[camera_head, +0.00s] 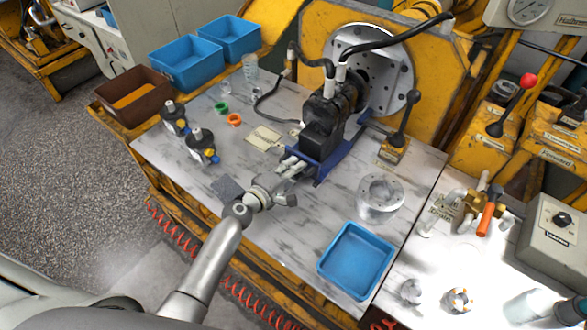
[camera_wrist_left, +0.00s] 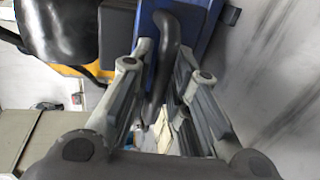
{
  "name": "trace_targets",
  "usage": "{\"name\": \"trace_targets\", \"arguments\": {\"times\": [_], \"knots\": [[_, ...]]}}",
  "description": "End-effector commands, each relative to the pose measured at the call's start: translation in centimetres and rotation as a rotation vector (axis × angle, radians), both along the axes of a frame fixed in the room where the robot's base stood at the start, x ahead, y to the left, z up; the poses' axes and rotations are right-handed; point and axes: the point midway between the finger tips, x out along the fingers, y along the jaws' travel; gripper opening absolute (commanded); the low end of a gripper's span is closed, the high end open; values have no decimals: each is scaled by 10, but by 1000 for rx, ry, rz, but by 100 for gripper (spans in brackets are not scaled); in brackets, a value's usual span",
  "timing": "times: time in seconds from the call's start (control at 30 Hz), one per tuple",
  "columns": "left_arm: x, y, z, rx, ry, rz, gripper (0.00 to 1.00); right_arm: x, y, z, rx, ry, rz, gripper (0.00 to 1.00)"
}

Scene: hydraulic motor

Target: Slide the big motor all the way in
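The big motor (camera_head: 322,125) is black and sits on a blue sled (camera_head: 322,168) in front of a round steel flange plate (camera_head: 378,62) on a yellow machine. In the head view, my left gripper (camera_head: 288,166) is at the near end of the sled. In the left wrist view, a dark curved handle (camera_wrist_left: 168,50) on the blue sled (camera_wrist_left: 205,18) lies between the fingers of my left gripper (camera_wrist_left: 166,62). The fingers are close to it on both sides; I cannot tell whether they grip it. My right gripper is not in view.
Black hoses (camera_head: 318,60) run from the motor's top. A lever (camera_head: 402,125) and a metal cylinder (camera_head: 380,198) stand to the right. Two small pumps (camera_head: 202,145) stand left. A blue tray (camera_head: 355,260) sits near the front edge. The table between tray and sled is mostly clear.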

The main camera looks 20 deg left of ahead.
Motion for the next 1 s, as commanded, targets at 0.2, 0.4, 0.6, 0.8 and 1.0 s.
{"name": "trace_targets", "arguments": {"times": [0.2, 0.4, 0.6, 0.8, 1.0], "knots": [[0, 0, 0, 0, 0, 0, 0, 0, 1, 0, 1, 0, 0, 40], [0, 0, 0, 0, 0, 0, 0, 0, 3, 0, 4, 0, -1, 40], [25, -9, -1, -1, -3, 1, 0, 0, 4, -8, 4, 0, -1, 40], [63, -23, -1, 0, -4, 1, 0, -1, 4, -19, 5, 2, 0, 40], [82, -30, -1, 0, -1, 0, 0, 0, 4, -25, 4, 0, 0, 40]]}}
